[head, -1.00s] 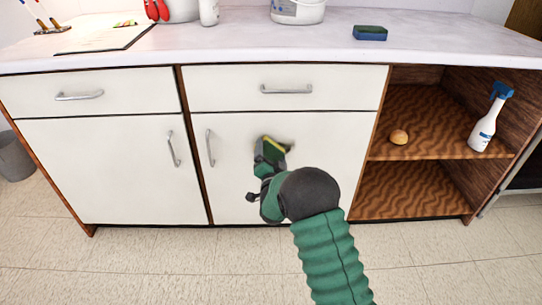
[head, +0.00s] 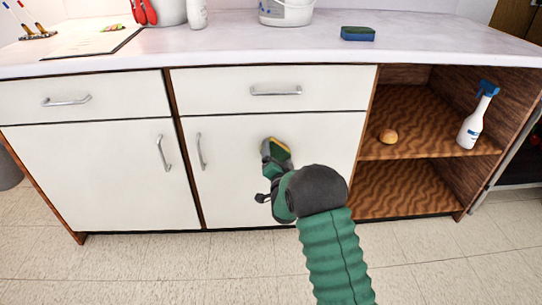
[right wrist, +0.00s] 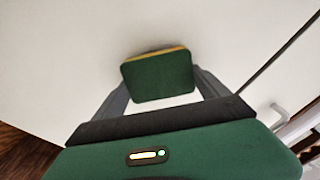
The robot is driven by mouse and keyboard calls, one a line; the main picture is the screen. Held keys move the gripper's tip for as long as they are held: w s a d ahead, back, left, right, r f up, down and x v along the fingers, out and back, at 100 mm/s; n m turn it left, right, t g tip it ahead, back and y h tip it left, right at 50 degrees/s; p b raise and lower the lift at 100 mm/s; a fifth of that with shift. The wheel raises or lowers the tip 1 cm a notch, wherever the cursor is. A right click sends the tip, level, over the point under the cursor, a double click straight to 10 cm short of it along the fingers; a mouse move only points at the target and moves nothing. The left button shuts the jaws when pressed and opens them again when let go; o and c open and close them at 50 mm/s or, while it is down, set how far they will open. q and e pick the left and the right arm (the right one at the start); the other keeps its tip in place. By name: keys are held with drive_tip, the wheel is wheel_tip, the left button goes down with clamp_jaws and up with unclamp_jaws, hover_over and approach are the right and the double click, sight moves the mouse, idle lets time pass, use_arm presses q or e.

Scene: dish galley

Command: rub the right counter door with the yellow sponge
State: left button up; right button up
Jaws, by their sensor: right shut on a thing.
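The yellow sponge (head: 281,147) has a dark green face and a yellow layer. My right gripper (head: 275,157) is shut on it in front of the right counter door (head: 240,190), a white panel with a vertical metal handle at its left edge. In the right wrist view the sponge (right wrist: 158,78) sits between the fingertips, green face towards the camera and yellow edge towards the white door (right wrist: 60,60). It appears to be against the door, but the contact itself is hidden. My left gripper is out of view.
A blue and green sponge (head: 358,34) and a white bucket (head: 286,12) stand on the countertop. The open shelves at the right hold a round bun-like item (head: 388,136) and a spray bottle (head: 474,120). The floor in front is clear.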

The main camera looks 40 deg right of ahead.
sight(290, 147)
drive_tip(key=shift+s+d+r, duration=0.1)
drive_tip(key=shift+s+d, duration=0.25)
drive_tip(key=shift+d, duration=0.3)
drive_tip(key=shift+s+d+r, duration=0.1)
drive_tip(key=shift+s+d, duration=0.25)
drive_tip(key=shift+d, duration=0.25)
drive_tip(key=shift+s+d+f, duration=0.15)
drive_tip(key=shift+s+d, duration=0.65)
drive_tip(key=shift+d, duration=0.25)
drive_tip(key=shift+w+a, duration=0.25)
drive_tip(key=shift+a, duration=0.05)
drive_tip(key=w+a, duration=0.1)
drive_tip(key=a, duration=0.1)
drive_tip(key=shift+w+a, duration=0.4)
drive_tip(key=w+a, duration=0.3)
drive_tip(key=a, duration=0.2)
drive_tip(key=shift+w+a, duration=0.3)
drive_tip(key=shift+a, duration=0.05)
drive_tip(key=shift+a, duration=0.1)
drive_tip(key=shift+v, duration=2.9)
